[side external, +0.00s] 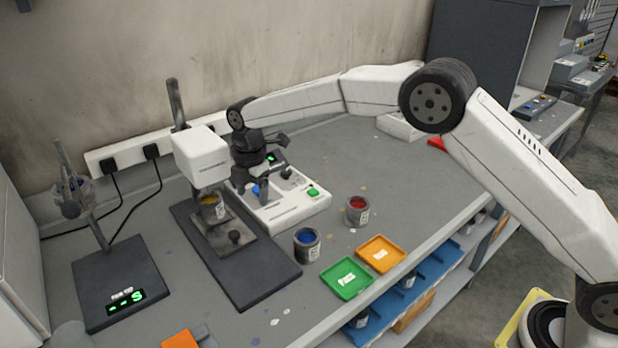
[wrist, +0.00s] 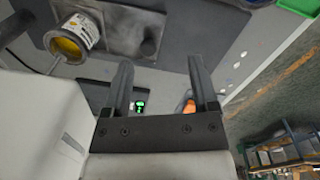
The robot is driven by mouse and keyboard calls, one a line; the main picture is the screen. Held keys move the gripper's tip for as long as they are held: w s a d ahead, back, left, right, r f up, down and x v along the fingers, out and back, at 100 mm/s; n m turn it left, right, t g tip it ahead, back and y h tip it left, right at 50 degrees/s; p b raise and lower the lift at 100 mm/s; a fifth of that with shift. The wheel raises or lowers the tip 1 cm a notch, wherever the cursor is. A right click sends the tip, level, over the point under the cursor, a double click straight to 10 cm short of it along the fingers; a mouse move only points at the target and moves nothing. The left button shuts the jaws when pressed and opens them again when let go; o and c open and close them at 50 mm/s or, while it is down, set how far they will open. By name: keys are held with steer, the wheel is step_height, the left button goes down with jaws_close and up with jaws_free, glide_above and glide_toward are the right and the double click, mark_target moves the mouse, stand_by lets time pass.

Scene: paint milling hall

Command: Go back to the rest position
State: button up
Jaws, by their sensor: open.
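My gripper (side external: 274,168) hangs at the end of my arm, over the white control box and right of the mill head. Its jaws are open with nothing between them. The two dark fingers stand apart in the wrist view (wrist: 160,62). In the side view the fingers partly hide the control box (side external: 300,212). The white mill head (side external: 202,158) is just left of the gripper. A can of yellow paint (side external: 212,207) sits under it, apart from the fingers; the can also shows at upper left in the wrist view (wrist: 72,40).
A blue paint can (side external: 307,245) and a red paint can (side external: 357,211) stand on the bench. A green tray (side external: 336,287) and an orange tray (side external: 395,256) lie near its front edge. A stand with a green display (side external: 110,275) is at left. The bench right of the red can is mostly clear.

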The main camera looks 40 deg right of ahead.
steer(key=s+d+m, duration=0.5)
steer(key=s+m, duration=0.2)
steer(key=s, duration=0.3)
steer(key=s+d+f+m+t, duration=0.1)
steer(key=s+d+m, duration=0.5)
steer(key=s, duration=0.4)
steer(key=s+d+m+t, duration=0.1)
steer(key=s+d+m, duration=0.4)
steer(key=s+m, duration=0.3)
steer(key=shift+s+d+f+m, duration=0.15)
steer(key=shift+s+d+m, duration=0.25)
steer(key=shift+s, duration=0.55)
steer(key=shift+o, duration=0.2)
